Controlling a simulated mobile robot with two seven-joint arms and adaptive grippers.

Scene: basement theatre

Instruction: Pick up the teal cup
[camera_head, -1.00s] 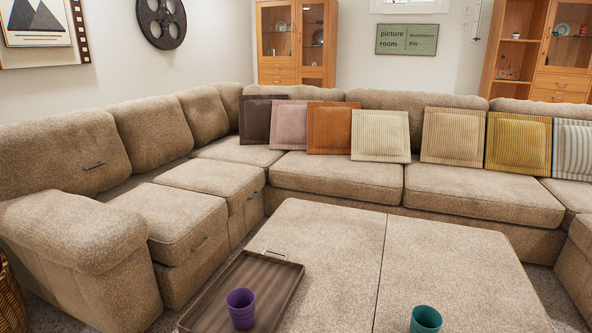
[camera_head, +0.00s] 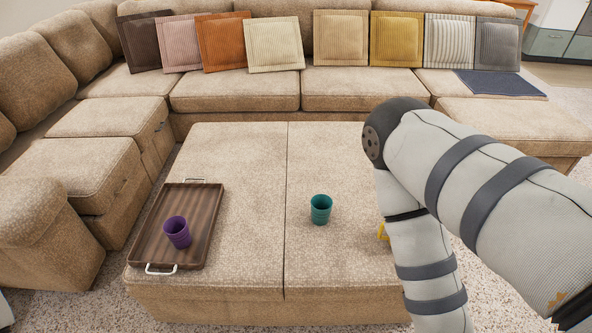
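The teal cup (camera_head: 320,210) stands upright on the right half of the beige ottoman (camera_head: 262,270). Its open top faces up, and nothing touches it. My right arm comes in from the right and bends downward to the right of the cup. My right gripper is not visible, as the arm runs out of the bottom of the picture. My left gripper is not in view.
A wooden tray (camera_head: 207,222) with white handles lies on the ottoman's left half, with a purple cup (camera_head: 177,232) on it. A small yellow thing (camera_head: 383,231) shows partly behind my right arm. A sectional sofa (camera_head: 235,90) with several cushions surrounds the ottoman.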

